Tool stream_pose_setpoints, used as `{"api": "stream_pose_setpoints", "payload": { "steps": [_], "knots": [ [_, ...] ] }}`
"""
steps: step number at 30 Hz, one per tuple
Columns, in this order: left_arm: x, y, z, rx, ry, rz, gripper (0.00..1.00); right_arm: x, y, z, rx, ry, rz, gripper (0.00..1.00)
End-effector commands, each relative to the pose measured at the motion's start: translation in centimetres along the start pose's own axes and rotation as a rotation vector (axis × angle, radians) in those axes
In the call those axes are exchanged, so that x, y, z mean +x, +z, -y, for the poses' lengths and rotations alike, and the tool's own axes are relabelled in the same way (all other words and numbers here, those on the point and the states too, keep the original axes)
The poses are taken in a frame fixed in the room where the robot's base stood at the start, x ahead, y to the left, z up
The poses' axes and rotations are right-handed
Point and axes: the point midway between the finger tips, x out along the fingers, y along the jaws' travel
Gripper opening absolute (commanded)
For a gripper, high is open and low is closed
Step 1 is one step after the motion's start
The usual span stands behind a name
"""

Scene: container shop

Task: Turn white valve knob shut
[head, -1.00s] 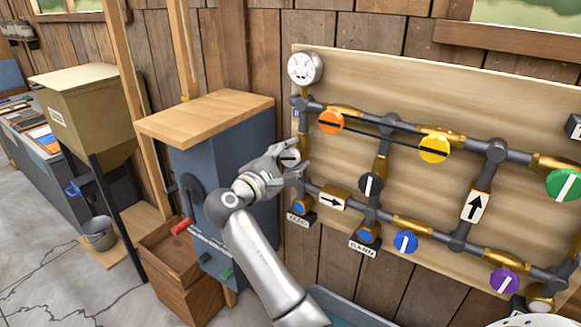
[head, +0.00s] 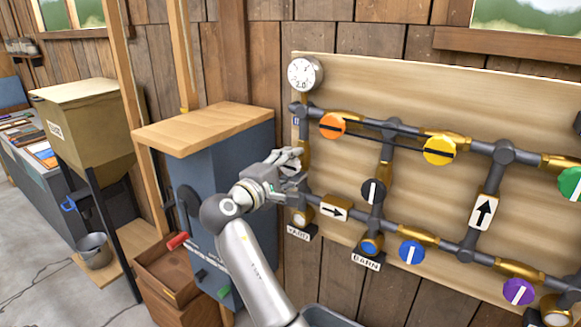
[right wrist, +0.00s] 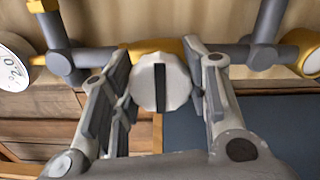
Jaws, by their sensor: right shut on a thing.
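The white valve knob (right wrist: 161,83) is a pale round knob with a dark slot. In the right wrist view the slot stands upright, across the brass pipe piece (right wrist: 168,48) behind it. My right gripper (right wrist: 160,95) is shut on the knob, one finger on each side. In the head view my right gripper (head: 292,171) reaches the left vertical pipe below the gauge, and its fingers hide most of the knob. The round outlet (head: 299,219) above the YARD label looks pale. My left gripper is not in view.
The pressure gauge (head: 304,74) is above the knob, reading about 2.0. Close by are the orange knob (head: 332,125), black knob (head: 373,191) and yellow knob (head: 439,150). A blue cabinet (head: 230,165) with a wooden top stands left of the pipe board, near my arm.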

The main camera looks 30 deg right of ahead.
Motion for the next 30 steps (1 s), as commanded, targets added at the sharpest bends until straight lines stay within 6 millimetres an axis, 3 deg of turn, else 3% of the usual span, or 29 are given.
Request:
{"api": "stream_pose_setpoints", "payload": {
  "steps": [5,6,10,21,30],
  "knots": [
    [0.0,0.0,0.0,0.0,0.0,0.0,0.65,0.0,0.0,0.2,-0.001,-0.006,0.0,0.19],
    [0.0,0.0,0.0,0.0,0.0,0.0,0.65,0.0,0.0,0.2,-0.001,-0.006,-0.001,0.48],
    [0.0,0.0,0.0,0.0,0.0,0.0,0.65,0.0,0.0,0.2,-0.001,-0.004,-0.001,0.65],
    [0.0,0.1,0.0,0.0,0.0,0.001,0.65,-0.4,-0.1,0.1,-0.001,-0.002,-0.002,0.65],
    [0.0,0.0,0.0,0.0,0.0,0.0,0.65,-5.0,-0.1,0.2,-0.001,-0.005,-0.004,0.65]
  ]
}}
